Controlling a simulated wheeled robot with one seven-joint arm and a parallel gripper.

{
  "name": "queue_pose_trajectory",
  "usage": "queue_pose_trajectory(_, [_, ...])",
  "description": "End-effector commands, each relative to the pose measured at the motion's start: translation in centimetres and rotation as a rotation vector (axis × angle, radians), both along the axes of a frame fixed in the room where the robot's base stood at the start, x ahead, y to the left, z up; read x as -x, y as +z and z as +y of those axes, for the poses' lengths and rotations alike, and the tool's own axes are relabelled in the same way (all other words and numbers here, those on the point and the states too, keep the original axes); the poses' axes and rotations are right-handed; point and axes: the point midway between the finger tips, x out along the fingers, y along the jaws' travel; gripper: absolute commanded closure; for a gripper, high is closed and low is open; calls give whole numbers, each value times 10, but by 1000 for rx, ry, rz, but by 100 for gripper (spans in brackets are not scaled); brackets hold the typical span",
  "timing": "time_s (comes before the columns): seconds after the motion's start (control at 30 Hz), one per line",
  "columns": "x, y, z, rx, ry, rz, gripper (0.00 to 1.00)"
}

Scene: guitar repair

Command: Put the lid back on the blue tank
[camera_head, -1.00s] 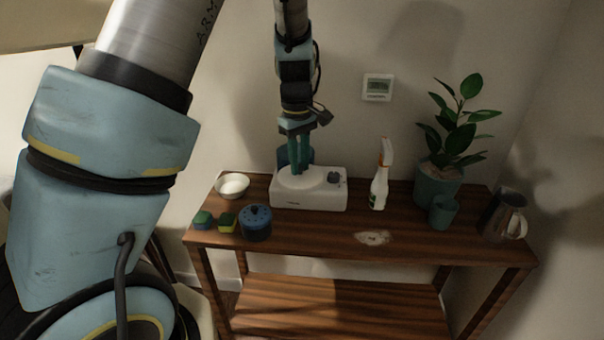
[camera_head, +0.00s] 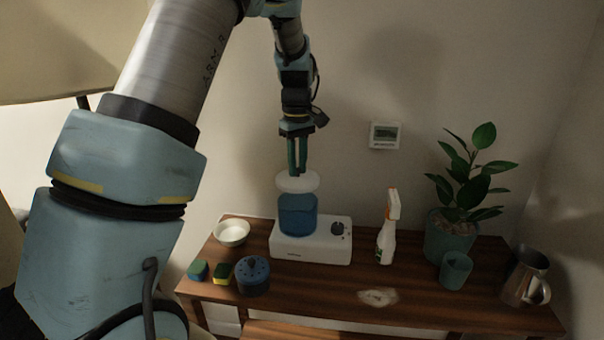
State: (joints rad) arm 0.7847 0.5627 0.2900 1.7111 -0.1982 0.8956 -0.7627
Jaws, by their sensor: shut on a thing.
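The blue tank (camera_head: 298,217) is a translucent blue container on a white base unit (camera_head: 310,247) with a dark knob, at the back left of the wooden table. The white round lid (camera_head: 297,182) is roughly level at the tank's top in the picture. It overlaps the far part of the tank's rim, and I cannot tell whether the two touch. My gripper (camera_head: 297,171) points straight down, with its two green fingers close together, shut on the top of the lid. The grip point is small and partly hidden.
A white bowl (camera_head: 232,232), sponges (camera_head: 220,272) and a dark blue lidded pot (camera_head: 253,275) are on the left. A spray bottle (camera_head: 387,230), a potted plant (camera_head: 450,239), a teal cup (camera_head: 455,270) and a metal pitcher (camera_head: 526,275) are on the right. A pale stain (camera_head: 377,297) marks the front.

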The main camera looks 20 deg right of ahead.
Motion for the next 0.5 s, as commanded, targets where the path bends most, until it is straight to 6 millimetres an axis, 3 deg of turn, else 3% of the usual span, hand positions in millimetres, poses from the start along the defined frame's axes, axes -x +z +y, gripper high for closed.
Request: queue_pose_trajectory(0.5, [0, -39, 0, 0, 0, 0, 100])
